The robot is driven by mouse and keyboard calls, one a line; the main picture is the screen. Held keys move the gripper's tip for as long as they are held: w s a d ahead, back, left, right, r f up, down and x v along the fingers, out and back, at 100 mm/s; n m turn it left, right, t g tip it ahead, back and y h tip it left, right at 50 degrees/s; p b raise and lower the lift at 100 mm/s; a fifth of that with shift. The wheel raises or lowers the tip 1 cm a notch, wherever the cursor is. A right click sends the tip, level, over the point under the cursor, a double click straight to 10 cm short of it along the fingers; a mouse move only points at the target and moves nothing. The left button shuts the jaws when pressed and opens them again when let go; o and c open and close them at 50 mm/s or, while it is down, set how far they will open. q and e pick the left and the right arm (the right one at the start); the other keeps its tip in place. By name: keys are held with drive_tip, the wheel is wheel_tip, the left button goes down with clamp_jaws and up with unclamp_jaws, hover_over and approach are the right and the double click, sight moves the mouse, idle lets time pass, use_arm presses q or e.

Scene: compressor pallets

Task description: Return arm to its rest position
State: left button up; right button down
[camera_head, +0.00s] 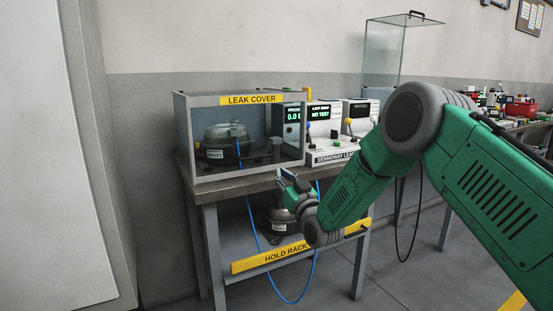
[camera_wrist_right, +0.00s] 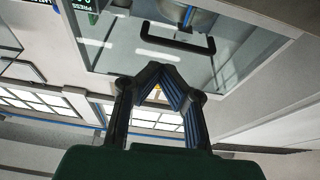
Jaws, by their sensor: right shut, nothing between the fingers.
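My right arm, green with grey joints, reaches in from the right in the head view. Its gripper (camera_head: 290,182) is in front of the bench, just below the front edge of the leak cover box (camera_head: 250,99). In the wrist view the right gripper (camera_wrist_right: 157,72) has its fingertips together with nothing between them. A clear panel with a dark handle (camera_wrist_right: 178,40) shows beyond the fingertips, apart or touching I cannot tell. A dark compressor (camera_head: 222,145) sits inside the leak cover box. My left gripper is not in view.
A leak tester (camera_head: 322,132) with lit displays stands right of the box on the bench. The hold rack shelf (camera_head: 270,258) below carries another compressor (camera_head: 279,222), partly hidden by my arm. A blue hose (camera_head: 313,262) hangs in front. A raised clear cover (camera_head: 382,50) stands behind.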

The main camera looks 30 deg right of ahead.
drive_tip(key=s+a+f+g+p, duration=0.3)
drive_tip(key=s+a+f+g, duration=0.15)
drive_tip(key=s+f, duration=0.55)
drive_tip(key=s+a+f+g+p, duration=0.3)
drive_tip(key=s+f+g, duration=0.3)
drive_tip(key=s+f, duration=0.5)
drive_tip(key=s+f+g+p, duration=0.1)
drive_tip(key=s+f+g, duration=0.1)
drive_tip(key=s, duration=0.8)
drive_tip(key=s+f+g+p, duration=0.1)
drive_tip(key=s+g, duration=0.4)
drive_tip(key=s, duration=0.6)
drive_tip(key=s+f+g+p, duration=0.2)
drive_tip(key=s+f+g, duration=0.1)
drive_tip(key=s, duration=0.8)
drive_tip(key=shift+d+f+g+h, duration=0.2)
drive_tip(key=shift+f+g+h, duration=0.05)
drive_tip(key=shift+g+h, duration=0.15)
drive_tip(key=shift+w, duration=0.2)
